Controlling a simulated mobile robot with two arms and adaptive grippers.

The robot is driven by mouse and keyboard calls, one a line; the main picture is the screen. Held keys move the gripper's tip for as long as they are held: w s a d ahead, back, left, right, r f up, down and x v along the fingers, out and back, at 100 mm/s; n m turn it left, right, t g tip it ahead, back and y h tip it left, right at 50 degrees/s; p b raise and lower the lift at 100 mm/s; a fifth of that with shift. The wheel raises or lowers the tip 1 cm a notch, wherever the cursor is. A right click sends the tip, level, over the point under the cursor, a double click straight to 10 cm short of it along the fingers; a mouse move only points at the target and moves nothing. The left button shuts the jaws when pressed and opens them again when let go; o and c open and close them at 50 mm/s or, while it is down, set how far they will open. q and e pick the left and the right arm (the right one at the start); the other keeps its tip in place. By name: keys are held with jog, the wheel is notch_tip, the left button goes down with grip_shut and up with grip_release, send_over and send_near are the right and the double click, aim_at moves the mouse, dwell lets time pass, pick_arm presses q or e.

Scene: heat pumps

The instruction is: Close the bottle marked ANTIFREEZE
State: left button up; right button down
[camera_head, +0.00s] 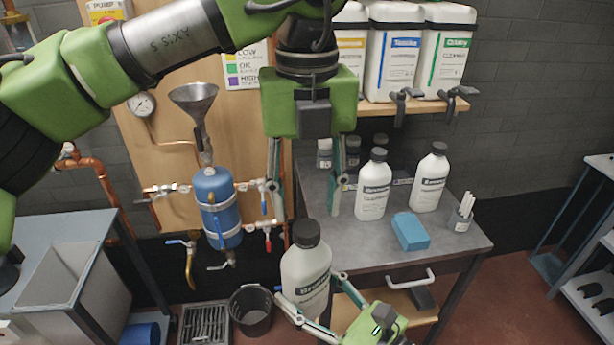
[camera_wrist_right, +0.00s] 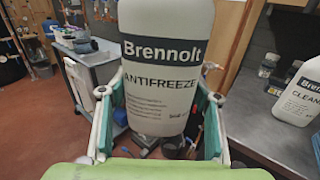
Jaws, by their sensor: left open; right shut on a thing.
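The white ANTIFREEZE bottle (camera_head: 306,278) is upright, with a black cap (camera_head: 306,232) on its top; I cannot tell how tight the cap is. Its label reads Brennolt ANTIFREEZE in the right wrist view (camera_wrist_right: 165,65), where the cap is out of frame. My right gripper (camera_head: 310,296) is shut on the bottle's body and holds it in front of the workbench; its fingers flank the bottle in the wrist view (camera_wrist_right: 160,112). My left gripper (camera_head: 307,205) points down, open and empty, its fingertips just above the cap, one to each side.
Two similar capped bottles (camera_head: 373,188) (camera_head: 430,180), a blue block (camera_head: 410,231) and a cup of white sticks (camera_head: 463,214) stand on the workbench (camera_head: 455,245). Large jugs (camera_head: 393,55) line the shelf above. A blue tank (camera_head: 216,205) and funnel (camera_head: 195,100) are left; a bucket (camera_head: 251,308) is below.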

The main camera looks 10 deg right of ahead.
aim_at(307, 227)
pick_arm(q)
jog(key=shift+f, duration=2.2)
jog(key=c, duration=1.2)
jog(key=shift+o, duration=0.2)
